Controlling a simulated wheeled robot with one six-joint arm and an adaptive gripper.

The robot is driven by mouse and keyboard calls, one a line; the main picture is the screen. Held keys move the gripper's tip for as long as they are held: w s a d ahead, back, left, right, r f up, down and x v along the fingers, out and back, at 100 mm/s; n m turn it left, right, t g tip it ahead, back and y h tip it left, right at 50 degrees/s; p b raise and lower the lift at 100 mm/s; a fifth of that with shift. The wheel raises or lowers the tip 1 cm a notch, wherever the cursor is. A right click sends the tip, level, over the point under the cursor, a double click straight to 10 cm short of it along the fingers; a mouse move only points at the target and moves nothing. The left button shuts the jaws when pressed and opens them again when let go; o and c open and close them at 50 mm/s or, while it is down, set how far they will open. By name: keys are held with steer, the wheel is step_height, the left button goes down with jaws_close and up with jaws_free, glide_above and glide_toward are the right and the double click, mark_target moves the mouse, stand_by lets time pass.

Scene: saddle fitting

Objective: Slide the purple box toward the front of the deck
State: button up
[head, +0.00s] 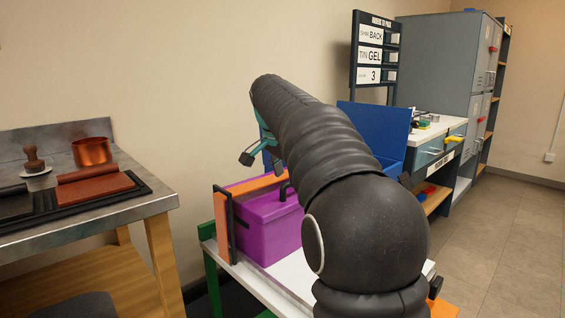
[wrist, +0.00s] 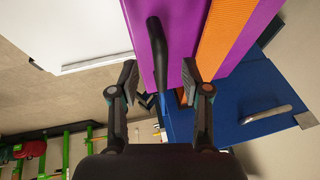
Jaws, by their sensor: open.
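The purple box (head: 268,225) sits on the white deck (head: 262,287) of a green-framed cart. An orange band (head: 262,186) runs along its top, and a dark handle stands on its lid. In the wrist view the purple lid (wrist: 182,30) carries this black handle (wrist: 158,50) beside the orange band (wrist: 232,35). My gripper (wrist: 160,80) is open, its two fingers apart on either side of the handle's near end in the picture; I cannot tell whether they touch anything. In the head view one finger (head: 247,158) shows above the box; my arm hides the box's right part.
A blue case (head: 375,130) with a raised lid stands behind the box. A metal bench (head: 90,225) with a copper cup (head: 91,151) stands at the left. A counter with drawers (head: 440,140) and grey lockers (head: 440,60) stand at the back right. Floor is clear at the right.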

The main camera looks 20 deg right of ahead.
mark_target(288, 183)
steer(key=shift+x, duration=1.7)
jaws_close()
